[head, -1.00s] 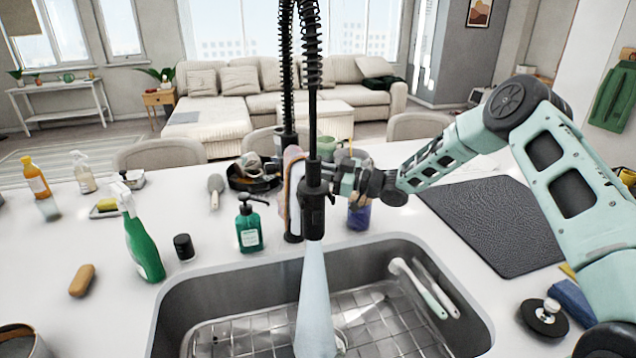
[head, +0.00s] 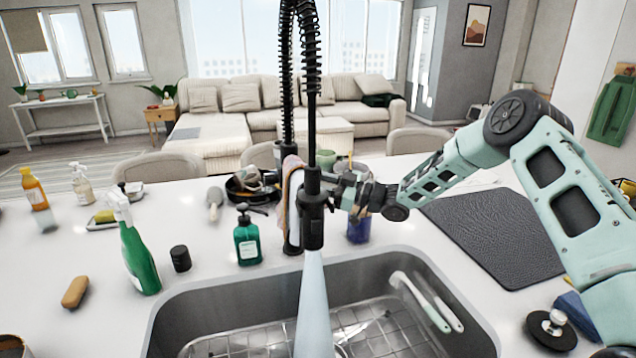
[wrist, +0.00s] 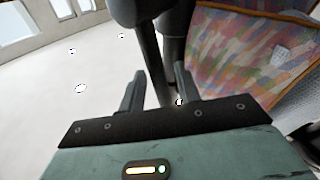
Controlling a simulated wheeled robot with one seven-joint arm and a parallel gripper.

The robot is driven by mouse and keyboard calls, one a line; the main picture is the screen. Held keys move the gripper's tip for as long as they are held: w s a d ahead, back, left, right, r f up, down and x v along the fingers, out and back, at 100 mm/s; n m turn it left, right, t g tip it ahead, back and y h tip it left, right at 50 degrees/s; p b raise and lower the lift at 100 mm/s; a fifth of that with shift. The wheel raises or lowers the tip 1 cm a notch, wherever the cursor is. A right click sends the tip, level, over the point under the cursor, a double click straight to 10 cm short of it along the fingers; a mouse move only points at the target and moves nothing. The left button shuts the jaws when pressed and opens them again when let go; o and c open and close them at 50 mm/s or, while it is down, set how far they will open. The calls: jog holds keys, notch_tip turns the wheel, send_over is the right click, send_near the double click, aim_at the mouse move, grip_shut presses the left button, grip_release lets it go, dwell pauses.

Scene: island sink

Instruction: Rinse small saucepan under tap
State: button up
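The black spring-coil tap (head: 313,212) stands at the back of the sink (head: 245,315). A pale blue water stream (head: 313,300) falls from its nozzle into the basin. My gripper (head: 335,188) is beside and partly behind the tap head, on its right. In the wrist view my gripper (wrist: 160,88) has its two fingers apart, with the black tap post (wrist: 155,60) just ahead between them; I cannot tell if they touch it. A round metal vessel (head: 12,350), perhaps the small saucepan, is cut off at the bottom left corner.
Brushes (head: 425,300) lie inside the sink's right side. A patterned cloth (wrist: 245,55) hangs close by my gripper.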

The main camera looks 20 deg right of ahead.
jog(key=b+v, duration=0.5)
jog(key=v, duration=1.2)
jog(key=shift+f+b, duration=0.15)
jog(key=shift+b, duration=0.15)
jog(key=shift+d, duration=0.1)
